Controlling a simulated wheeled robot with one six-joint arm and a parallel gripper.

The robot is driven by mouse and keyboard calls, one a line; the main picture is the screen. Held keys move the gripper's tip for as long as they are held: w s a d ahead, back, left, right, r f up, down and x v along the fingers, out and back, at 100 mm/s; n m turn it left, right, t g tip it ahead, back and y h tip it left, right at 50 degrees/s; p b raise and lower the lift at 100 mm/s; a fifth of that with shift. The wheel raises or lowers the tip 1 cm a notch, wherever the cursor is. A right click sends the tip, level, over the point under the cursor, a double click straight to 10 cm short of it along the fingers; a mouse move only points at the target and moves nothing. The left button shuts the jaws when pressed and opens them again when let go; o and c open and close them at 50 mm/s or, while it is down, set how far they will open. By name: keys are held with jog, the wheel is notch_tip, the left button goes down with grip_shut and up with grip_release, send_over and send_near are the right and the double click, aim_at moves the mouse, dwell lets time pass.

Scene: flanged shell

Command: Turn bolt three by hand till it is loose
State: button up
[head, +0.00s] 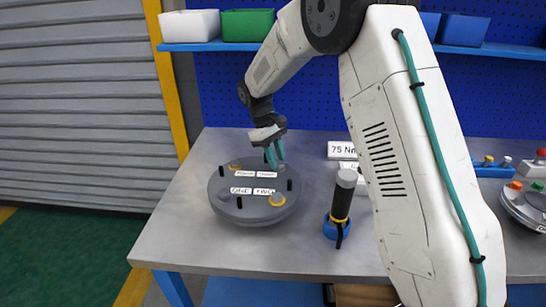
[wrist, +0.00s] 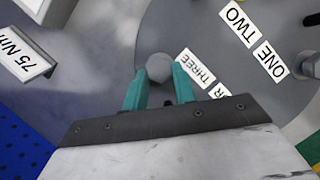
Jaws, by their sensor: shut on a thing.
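Bolt three (wrist: 158,66) is a grey hex head beside the THREE label (wrist: 198,68) in the wrist view. My gripper (head: 274,161) reaches down to the shell's back right edge. Its teal fingers (wrist: 158,82) are closed on bolt three, one on each side. The lower part of the bolt is hidden by the fingers. Bolt two (head: 277,199) has a yellow ring under it.
A black-and-grey tool (head: 343,196) stands upright in a blue base right of the shell. A 75 Nm sign (head: 342,150) stands behind it. The bench's front left is clear.

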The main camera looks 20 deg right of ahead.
jog(key=shift+d+f+n, duration=0.1)
jog(key=shift+d+n, duration=0.05)
jog(key=shift+n, duration=0.45)
jog(key=o, duration=1)
jog(key=shift+d, duration=0.2)
jog(key=shift+a, duration=0.25)
jog(key=v, duration=0.7)
jog(key=shift+a+r, duration=0.2)
jog(key=shift+r, duration=0.15)
